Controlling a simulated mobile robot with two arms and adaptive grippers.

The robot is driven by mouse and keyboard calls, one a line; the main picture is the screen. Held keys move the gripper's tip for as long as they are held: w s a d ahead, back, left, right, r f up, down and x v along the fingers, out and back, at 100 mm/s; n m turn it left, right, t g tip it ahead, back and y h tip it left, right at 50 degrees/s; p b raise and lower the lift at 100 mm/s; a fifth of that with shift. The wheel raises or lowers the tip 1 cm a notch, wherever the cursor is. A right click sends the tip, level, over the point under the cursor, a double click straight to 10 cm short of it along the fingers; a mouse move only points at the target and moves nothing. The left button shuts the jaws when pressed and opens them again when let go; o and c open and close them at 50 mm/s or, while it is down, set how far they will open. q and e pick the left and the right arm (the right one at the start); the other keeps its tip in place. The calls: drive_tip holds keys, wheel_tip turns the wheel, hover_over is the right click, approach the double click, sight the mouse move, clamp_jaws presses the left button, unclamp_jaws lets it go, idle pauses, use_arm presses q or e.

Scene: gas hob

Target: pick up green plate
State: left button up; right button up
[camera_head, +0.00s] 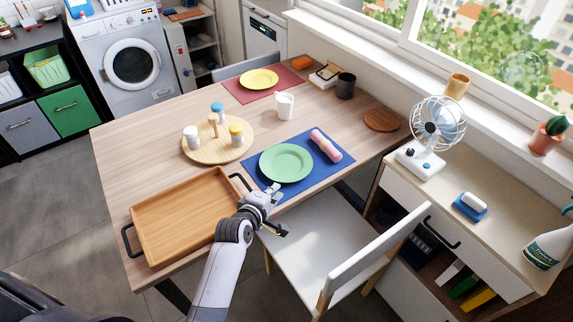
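The green plate (286,163) lies flat on a blue placemat (327,174) at the near edge of the wooden table. It looks empty.
A wooden tray (185,217) with black handles lies left of my gripper. A pink rolled napkin (326,146) lies right of the plate. A round board (203,154) holds several jars. A white mug (285,106) stands behind. A white chair (318,232) stands at the near side.

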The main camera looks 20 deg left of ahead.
sight(285, 177)
use_arm(q)
drive_tip(key=shift+x, duration=0.8)
drive_tip(key=shift+a+x, duration=0.2)
drive_tip(key=shift+x, duration=1)
drive_tip(key=shift+a+x, duration=0.2)
drive_tip(key=shift+x, duration=0.95)
drive_tip(key=shift+c, duration=0.4)
clamp_jaws()
